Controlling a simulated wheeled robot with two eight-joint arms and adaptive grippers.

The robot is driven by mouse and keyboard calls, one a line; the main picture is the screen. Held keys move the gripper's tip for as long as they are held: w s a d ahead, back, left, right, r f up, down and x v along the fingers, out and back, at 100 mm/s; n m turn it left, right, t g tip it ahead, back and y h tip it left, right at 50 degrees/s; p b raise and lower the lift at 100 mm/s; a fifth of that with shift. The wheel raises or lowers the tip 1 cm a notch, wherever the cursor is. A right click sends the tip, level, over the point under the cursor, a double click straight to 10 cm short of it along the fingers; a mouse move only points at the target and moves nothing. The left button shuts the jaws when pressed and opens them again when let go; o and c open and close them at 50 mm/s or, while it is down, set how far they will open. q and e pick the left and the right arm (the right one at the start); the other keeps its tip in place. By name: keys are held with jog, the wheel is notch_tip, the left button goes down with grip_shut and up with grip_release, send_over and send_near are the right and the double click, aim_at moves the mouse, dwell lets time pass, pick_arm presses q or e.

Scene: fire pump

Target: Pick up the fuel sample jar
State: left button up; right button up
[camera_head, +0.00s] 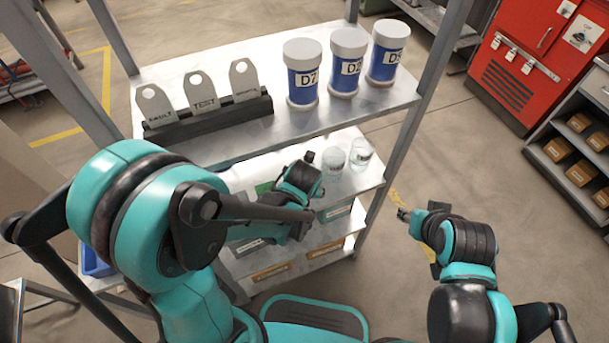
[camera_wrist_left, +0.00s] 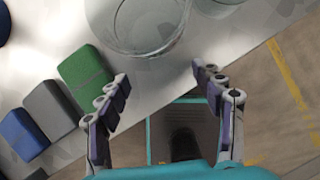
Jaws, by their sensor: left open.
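Two clear glass jars stand side by side on the middle shelf in the head view: a left jar (camera_head: 335,161) and a right jar (camera_head: 361,153). I cannot tell which is the fuel sample jar. In the left wrist view one glass jar (camera_wrist_left: 138,28) is large at the top, with part of a second jar (camera_wrist_left: 220,4) beside it. My left gripper (camera_wrist_left: 160,78) is open and empty, its fingertips short of the nearer jar. In the head view the left gripper (camera_head: 309,157) is just left of the jars. My right gripper (camera_head: 403,214) hangs right of the shelf; its jaws are unclear.
The upper shelf (camera_head: 230,65) carries labelled tags in a black rack (camera_head: 208,116) and blue-and-white containers (camera_head: 346,62). Green (camera_wrist_left: 84,72), grey (camera_wrist_left: 50,108) and blue (camera_wrist_left: 23,134) blocks lie left of the jars. A shelf post (camera_head: 415,100) stands to their right.

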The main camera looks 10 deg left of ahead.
pick_arm(q)
jog(key=w, duration=0.2)
jog(key=shift+w+a+f, duration=0.1)
jog(key=shift+w+a, duration=0.1)
jog(key=shift+w, duration=0.1)
jog(key=shift+w+a, duration=0.2)
jog(key=shift+w, duration=0.55)
jog(key=w, duration=0.1)
jog(key=w+b, duration=0.1)
jog(key=w, duration=0.1)
jog(key=shift+w+a+f+b, duration=0.25)
jog(key=shift+a+f+b, duration=0.1)
jog(key=shift+f+b, duration=0.05)
jog(key=shift+f, duration=0.2)
jog(key=shift+r, duration=0.1)
jog(key=c, duration=1)
jog(key=shift+r, duration=0.1)
jog(key=shift+c, duration=0.2)
